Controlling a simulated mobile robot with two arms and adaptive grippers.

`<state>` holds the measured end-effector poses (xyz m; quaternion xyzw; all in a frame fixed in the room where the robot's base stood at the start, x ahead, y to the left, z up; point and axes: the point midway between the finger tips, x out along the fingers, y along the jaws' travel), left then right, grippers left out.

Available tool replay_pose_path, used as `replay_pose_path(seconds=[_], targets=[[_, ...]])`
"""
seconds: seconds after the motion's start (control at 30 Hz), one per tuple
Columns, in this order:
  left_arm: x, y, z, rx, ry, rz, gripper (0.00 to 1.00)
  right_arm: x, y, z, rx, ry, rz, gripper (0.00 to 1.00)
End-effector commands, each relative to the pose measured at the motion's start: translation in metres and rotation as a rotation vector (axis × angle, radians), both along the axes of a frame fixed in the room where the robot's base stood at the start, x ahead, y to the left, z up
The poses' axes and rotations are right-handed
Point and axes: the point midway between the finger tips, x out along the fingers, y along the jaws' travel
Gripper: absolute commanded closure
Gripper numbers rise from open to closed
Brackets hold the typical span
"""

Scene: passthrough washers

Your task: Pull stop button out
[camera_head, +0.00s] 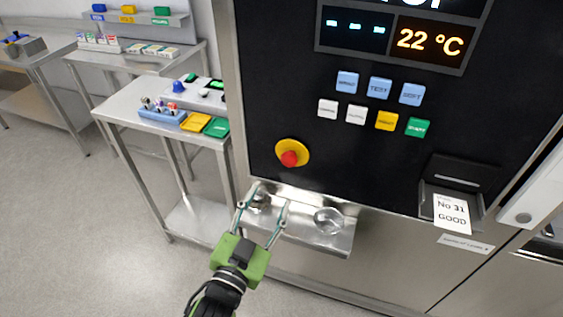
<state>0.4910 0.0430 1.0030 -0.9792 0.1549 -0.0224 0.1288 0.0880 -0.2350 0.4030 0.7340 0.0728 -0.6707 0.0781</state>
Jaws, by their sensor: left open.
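The stop button (289,158) is a red knob on a round yellow base, low on the left of the machine's black panel. My left gripper (265,194) is green with thin grey fingers. It is open, with its fingers spread, below the button and apart from it in the picture. Its fingertips show in front of the steel shelf under the panel. Nothing clearly shows held between the fingers. My right gripper is not in view.
Blue, white, yellow and green buttons sit above the stop button. A printed slip (451,213) hangs at the right. A steel side table (125,103) with trays stands left.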

Motion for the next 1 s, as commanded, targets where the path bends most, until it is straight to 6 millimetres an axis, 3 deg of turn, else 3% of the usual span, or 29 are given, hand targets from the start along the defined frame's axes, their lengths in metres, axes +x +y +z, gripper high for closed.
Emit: replay_pose_path(seconds=[0.6, 0.8, 1.0], targets=[[0.109, -0.035, 0.000, 0.000, 0.002, 0.000, 0.54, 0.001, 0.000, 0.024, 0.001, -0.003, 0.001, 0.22], [0.124, -0.040, -0.001, 0.000, 0.002, 0.000, 0.54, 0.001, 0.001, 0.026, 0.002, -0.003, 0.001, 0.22], [0.126, -0.041, -0.001, 0.000, 0.002, 0.000, 0.54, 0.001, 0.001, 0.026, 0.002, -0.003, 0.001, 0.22]])
